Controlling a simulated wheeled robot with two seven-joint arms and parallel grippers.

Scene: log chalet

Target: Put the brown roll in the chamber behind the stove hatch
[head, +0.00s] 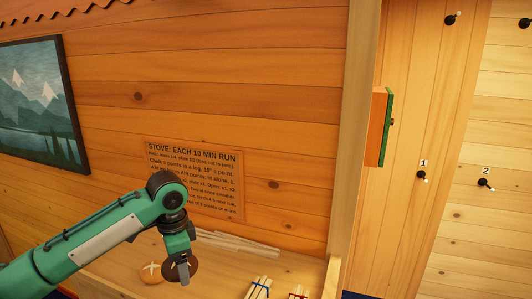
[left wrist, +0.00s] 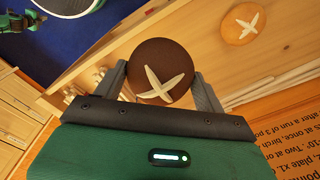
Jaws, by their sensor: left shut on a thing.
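The brown roll (left wrist: 158,60), dark with a pale cross on top, sits between the two fingers of my left gripper (left wrist: 160,90) in the left wrist view. The gripper is shut on it. In the head view the brown roll (head: 193,269) is partly hidden behind my left gripper (head: 182,270), at the wooden shelf (head: 215,270); whether it touches the shelf I cannot tell. A lighter tan roll with a cross (head: 150,273) lies just left of it; it also shows in the left wrist view (left wrist: 241,24). No stove or stove hatch is recognisable. My right gripper is not in view.
Pale sticks (head: 238,243) lie along the back of the shelf, with tied bundles (head: 258,288) at its front right. A written board (head: 195,180) hangs above. An orange box with a green face (head: 380,127) juts from the wall beyond the post (head: 352,150).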

